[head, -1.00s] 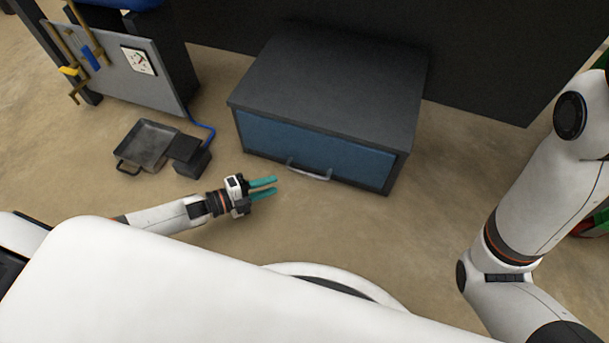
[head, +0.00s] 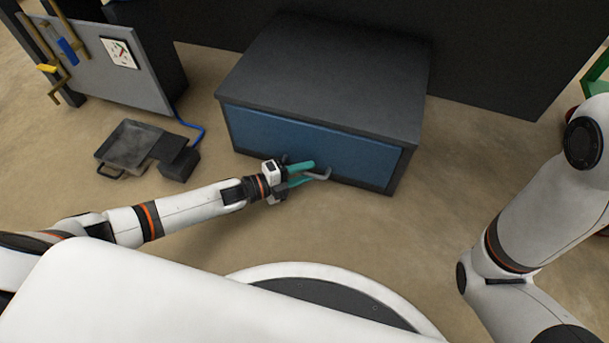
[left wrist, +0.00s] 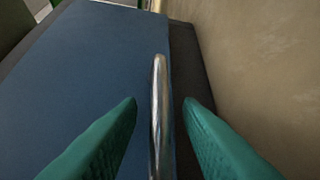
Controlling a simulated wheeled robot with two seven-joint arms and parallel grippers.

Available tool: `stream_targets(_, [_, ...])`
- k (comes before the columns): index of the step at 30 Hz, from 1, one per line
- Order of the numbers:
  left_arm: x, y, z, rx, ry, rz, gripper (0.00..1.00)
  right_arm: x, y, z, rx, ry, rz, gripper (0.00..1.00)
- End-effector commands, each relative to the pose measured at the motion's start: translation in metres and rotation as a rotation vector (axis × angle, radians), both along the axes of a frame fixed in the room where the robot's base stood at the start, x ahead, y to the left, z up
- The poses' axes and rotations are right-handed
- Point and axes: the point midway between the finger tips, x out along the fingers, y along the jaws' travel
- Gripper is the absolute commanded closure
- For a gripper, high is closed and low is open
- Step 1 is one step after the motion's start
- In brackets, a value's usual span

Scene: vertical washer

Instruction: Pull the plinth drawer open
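The plinth drawer (head: 300,143) is a blue front set in a dark grey plinth (head: 325,80), and it looks shut. Its metal bar handle (head: 320,174) is near the lower edge of the front, partly hidden by my left gripper (head: 315,171). In the left wrist view the handle (left wrist: 158,110) runs between the two teal fingers of my left gripper (left wrist: 160,104), with a visible gap on each side. The fingers are open around the handle. My right arm shows at the right of the head view, but its gripper is out of view.
A grey metal tray (head: 132,147) and a dark box (head: 178,162) sit on the floor left of the plinth. A grey panel with a gauge (head: 119,53) and a blue hose stand behind them. The floor in front of the drawer is clear.

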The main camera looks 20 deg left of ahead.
Motion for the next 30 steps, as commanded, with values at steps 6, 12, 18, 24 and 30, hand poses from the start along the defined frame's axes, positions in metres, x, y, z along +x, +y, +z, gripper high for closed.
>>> stream_targets(6, [0.002,-0.003,0.0,0.0,0.001,0.0,0.67,0.0,0.0,-0.002,0.0,0.0,0.0,0.64])
stream_targets(12, [0.002,-0.003,0.0,0.0,0.001,0.0,0.81,0.0,0.0,-0.002,0.0,0.0,0.0,0.64])
stream_targets(18, [0.002,-0.002,-0.001,0.0,0.001,0.0,1.0,0.0,0.0,-0.002,0.0,0.0,0.0,0.64])
stream_targets(24, [0.001,-0.002,0.0,0.0,0.001,0.001,1.0,0.0,0.0,-0.001,0.0,0.0,0.0,0.64])
stream_targets(30, [-0.012,-0.002,0.001,0.001,0.005,0.001,1.0,0.0,0.0,0.009,0.0,0.001,0.0,0.64])
